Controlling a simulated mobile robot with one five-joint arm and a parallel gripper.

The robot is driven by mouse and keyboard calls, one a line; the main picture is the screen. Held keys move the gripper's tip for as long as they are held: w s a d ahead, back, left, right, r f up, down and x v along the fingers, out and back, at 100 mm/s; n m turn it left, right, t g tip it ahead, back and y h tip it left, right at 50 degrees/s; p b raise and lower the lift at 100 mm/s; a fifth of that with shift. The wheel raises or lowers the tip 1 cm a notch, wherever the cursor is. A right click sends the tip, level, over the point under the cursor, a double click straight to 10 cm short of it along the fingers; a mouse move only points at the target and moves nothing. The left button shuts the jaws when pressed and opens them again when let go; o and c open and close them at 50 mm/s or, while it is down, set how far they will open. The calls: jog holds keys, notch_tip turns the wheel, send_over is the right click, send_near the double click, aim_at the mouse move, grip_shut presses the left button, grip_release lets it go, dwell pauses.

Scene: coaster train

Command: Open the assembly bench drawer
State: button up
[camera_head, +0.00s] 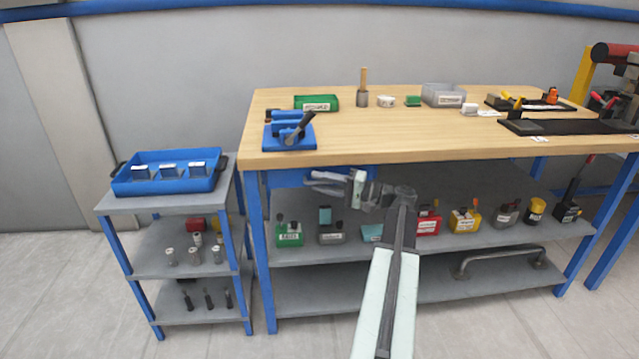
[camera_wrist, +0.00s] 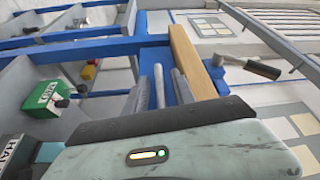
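The assembly bench (camera_head: 420,132) has a light wooden top and blue legs. Its blue drawer (camera_head: 284,179) is under the top at the left end, and its front looks flush with the bench edge. My gripper (camera_head: 312,181) is level with the drawer, just in front of its right part, and hides some of it. In the wrist view, the grey fingers of my gripper (camera_wrist: 158,92) look apart and point at the blue drawer front (camera_wrist: 158,62). A thin grey bar shows between them, perhaps the handle; I cannot tell whether they touch it.
A blue clamp fixture (camera_head: 289,135) stands on the bench top above the drawer. Colored bins (camera_head: 428,222) line the shelf below. A small cart with a blue tray (camera_head: 168,182) stands to the left. Grey floor (camera_head: 60,300) lies clear at front left.

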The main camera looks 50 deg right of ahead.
grip_shut()
dwell(1.1)
